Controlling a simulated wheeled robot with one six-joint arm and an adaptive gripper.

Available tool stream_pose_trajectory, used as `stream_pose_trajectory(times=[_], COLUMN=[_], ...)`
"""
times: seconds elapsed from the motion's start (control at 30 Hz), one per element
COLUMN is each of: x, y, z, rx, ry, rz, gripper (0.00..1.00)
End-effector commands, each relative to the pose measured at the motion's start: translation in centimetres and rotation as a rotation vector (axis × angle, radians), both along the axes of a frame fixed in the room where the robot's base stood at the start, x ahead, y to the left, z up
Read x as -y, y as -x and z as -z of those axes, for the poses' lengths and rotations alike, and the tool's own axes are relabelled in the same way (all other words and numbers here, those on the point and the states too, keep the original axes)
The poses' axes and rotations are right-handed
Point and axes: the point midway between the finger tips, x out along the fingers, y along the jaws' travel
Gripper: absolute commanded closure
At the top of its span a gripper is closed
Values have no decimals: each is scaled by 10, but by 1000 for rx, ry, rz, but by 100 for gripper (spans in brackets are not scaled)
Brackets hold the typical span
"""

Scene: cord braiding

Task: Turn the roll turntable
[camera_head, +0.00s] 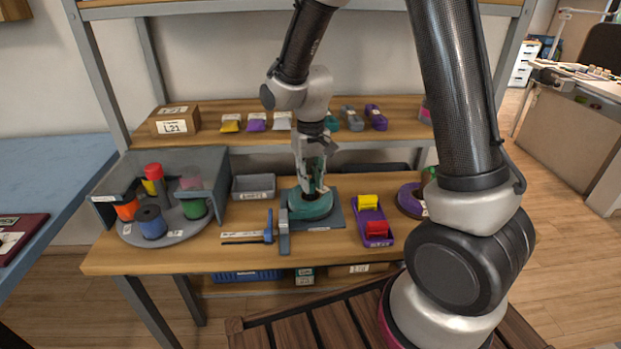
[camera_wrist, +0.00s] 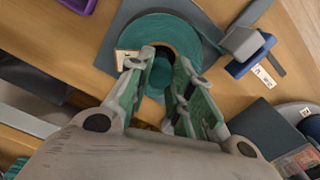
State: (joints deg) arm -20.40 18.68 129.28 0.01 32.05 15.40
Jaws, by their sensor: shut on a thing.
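The roll turntable is a grey round disc (camera_head: 176,238) at the left of the bench in the head view, partly inside a grey walled housing (camera_head: 213,166). It bears several coloured rolls, among them an orange one (camera_head: 127,209), a blue one (camera_head: 151,224) and a green one (camera_head: 194,209). A pale edge of the disc shows at the right of the wrist view (camera_wrist: 292,108). My gripper (camera_head: 312,190) is well to the right of it, pointing down and shut at the middle of a teal roll (camera_head: 312,208). The teal roll lies on a dark grey plate (camera_head: 340,218). The fingers hide part of the hub.
A blue-handled tool (camera_head: 268,228) and a grey block (camera_head: 284,236) lie between turntable and teal roll. A purple tray (camera_head: 373,226) with yellow and red pieces and a purple roll (camera_head: 411,199) are to the right. A shelf (camera_head: 252,113) stands behind.

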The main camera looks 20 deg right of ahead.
Motion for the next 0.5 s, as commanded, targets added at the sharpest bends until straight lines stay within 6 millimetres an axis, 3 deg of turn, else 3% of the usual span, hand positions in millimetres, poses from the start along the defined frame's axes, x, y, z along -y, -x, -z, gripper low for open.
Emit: stream_pose_trajectory(times=[0.5], x=[0], y=[-1], z=[-1], rx=[4], ry=[-1], rz=[205], gripper=[100])
